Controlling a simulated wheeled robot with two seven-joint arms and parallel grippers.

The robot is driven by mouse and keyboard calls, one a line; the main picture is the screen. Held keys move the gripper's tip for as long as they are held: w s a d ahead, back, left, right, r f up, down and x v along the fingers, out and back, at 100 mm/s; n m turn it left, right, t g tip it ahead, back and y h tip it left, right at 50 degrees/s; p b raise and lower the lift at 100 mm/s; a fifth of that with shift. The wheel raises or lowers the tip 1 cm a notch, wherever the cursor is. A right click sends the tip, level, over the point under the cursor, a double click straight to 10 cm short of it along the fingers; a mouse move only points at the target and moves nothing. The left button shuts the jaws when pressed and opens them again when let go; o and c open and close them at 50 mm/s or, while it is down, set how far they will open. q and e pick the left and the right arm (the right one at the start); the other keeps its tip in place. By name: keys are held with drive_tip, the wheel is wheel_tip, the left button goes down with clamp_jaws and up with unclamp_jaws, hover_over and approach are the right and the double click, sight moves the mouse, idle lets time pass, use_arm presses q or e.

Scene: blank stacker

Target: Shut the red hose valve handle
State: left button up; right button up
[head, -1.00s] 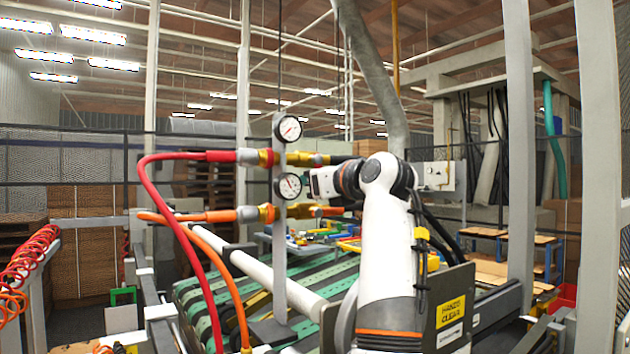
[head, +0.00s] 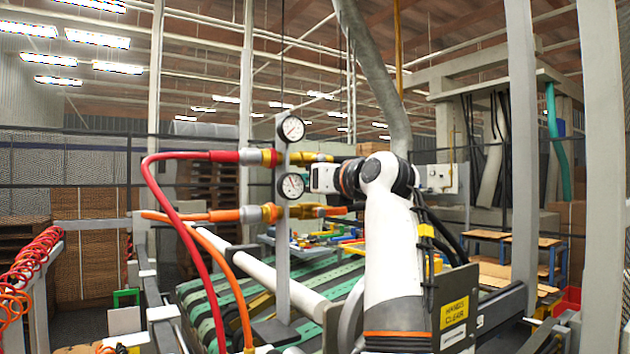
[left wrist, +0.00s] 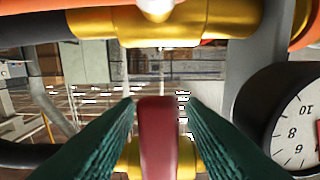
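The red valve handle (left wrist: 158,140) stands between the two green ribbed fingers of my left gripper (left wrist: 160,102) in the left wrist view. A narrow gap shows on each side of it at the fingertips. The view is upside down; a brass valve body (left wrist: 130,160) shows partly behind the handle. In the head view my left arm reaches in, its gripper (head: 313,181) between the upper and lower lines. The red hose (head: 150,175) leads to the upper brass fitting (head: 312,158). The handle cannot be made out there. My right gripper is not in view.
The orange hose (head: 228,290) feeds a lower brass fitting (head: 308,211) close to my gripper. Two gauges (head: 291,129) (head: 291,186) sit on the grey post (head: 282,255) just left of it. A green-slatted conveyor (head: 205,305) lies below.

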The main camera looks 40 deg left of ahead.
use_arm(q)
drive_tip(key=b+v, duration=0.5)
drive_tip(key=v, duration=0.7)
drive_tip(key=shift+b, duration=0.4)
drive_tip(key=shift+f, duration=0.1)
